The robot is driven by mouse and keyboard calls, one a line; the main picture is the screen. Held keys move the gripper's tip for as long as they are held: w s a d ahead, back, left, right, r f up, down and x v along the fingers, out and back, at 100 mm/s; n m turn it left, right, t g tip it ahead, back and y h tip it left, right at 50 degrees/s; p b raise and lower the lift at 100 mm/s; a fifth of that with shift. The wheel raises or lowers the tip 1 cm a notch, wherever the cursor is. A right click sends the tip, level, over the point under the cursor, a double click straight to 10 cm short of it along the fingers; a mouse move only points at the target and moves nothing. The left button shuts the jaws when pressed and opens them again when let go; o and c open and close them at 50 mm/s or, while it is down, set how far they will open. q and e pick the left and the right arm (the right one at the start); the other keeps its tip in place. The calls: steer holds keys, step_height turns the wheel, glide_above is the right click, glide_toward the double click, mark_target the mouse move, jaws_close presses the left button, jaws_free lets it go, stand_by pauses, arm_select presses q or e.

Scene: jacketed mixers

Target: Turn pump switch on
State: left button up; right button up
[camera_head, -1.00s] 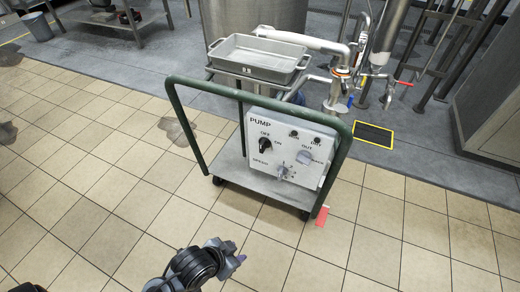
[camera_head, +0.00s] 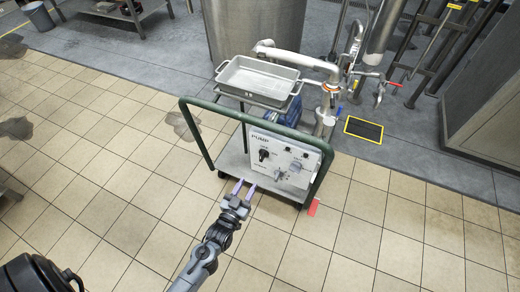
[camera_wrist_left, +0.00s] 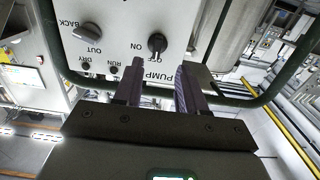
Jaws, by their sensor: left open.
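The white pump panel (camera_head: 290,170) is on a green-framed cart in the middle of the head view. Its black pump switch (camera_head: 263,155) is at the upper left of the panel. In the left wrist view the panel appears upside down, and the switch (camera_wrist_left: 157,43) shows just beyond the fingers; its pointer seems to face the OFF label. My left gripper (camera_head: 246,187) is open and empty in front of the panel, apart from the switch. Its two fingers (camera_wrist_left: 158,75) frame the switch in the left wrist view. My right gripper is not in view.
The cart's green handle bar (camera_head: 215,109) rises in front of and over the panel. Tiled floor (camera_head: 130,195) before the cart is clear.

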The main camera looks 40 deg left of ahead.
mark_target(261, 159)
arm_select(q)
steer(key=w+b, duration=0.1)
steer(key=w, duration=0.2)
steer(key=w+a+r+b, duration=0.1)
steer(key=w, duration=0.2)
steer(key=w+b, duration=0.1)
steer(key=w, duration=0.3)
steer(key=shift+a+r, duration=0.35)
steer(key=shift+a, duration=0.05)
steer(key=shift+w+a, duration=0.15)
steer(key=shift+w, duration=0.5)
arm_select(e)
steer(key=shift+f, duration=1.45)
arm_select(q)
jaws_close()
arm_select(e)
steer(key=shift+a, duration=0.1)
